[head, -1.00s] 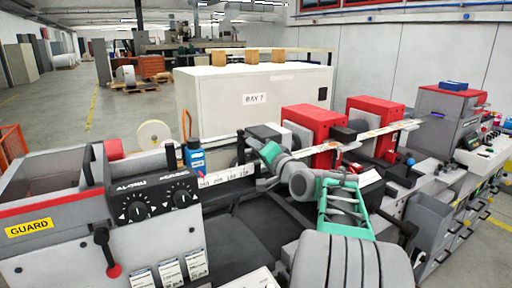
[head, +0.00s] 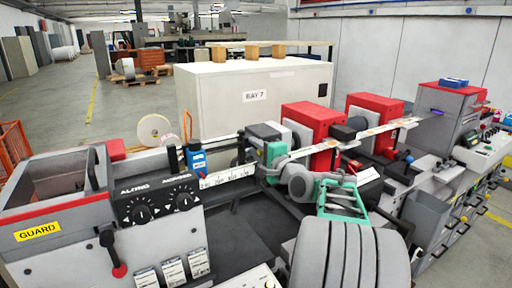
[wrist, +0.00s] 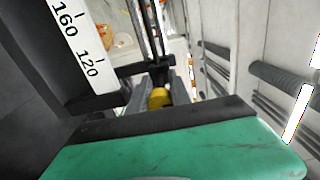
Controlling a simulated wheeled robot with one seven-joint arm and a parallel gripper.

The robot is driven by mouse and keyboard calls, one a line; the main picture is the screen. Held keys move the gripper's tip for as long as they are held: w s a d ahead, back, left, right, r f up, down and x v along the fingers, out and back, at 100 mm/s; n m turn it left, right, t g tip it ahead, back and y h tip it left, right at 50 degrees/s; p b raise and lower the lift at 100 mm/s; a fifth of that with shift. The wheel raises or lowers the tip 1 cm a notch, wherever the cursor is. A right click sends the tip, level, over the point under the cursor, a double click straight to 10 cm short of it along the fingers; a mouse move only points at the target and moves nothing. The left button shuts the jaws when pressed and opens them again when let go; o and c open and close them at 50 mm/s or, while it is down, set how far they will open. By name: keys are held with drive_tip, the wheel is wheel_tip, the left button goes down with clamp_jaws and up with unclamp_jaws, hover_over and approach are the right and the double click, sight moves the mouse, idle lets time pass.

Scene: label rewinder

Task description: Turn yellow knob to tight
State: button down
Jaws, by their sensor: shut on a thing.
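The yellow knob (wrist: 158,97) shows in the wrist view, between the two grey fingers of my gripper (wrist: 157,93). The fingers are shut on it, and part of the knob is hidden. Its tight or loose state cannot be read. In the head view my green gripper (head: 268,155) is at the right end of the white number scale, and the knob is hidden there. The scale (head: 229,177) runs left from the gripper. In the wrist view the scale (wrist: 75,35) shows 160 and 120.
A control box with two black dials (head: 158,203) and a red-tipped lever (head: 111,252) stand at left. A blue bottle (head: 196,157) stands behind the scale. Red units (head: 312,121) stand right of my gripper. A large pale cabinet (head: 220,100) is behind.

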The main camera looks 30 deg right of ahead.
idle(0.3)
drive_tip(key=c, duration=1.2)
unclamp_jaws()
drive_tip(key=shift+f, duration=0.1)
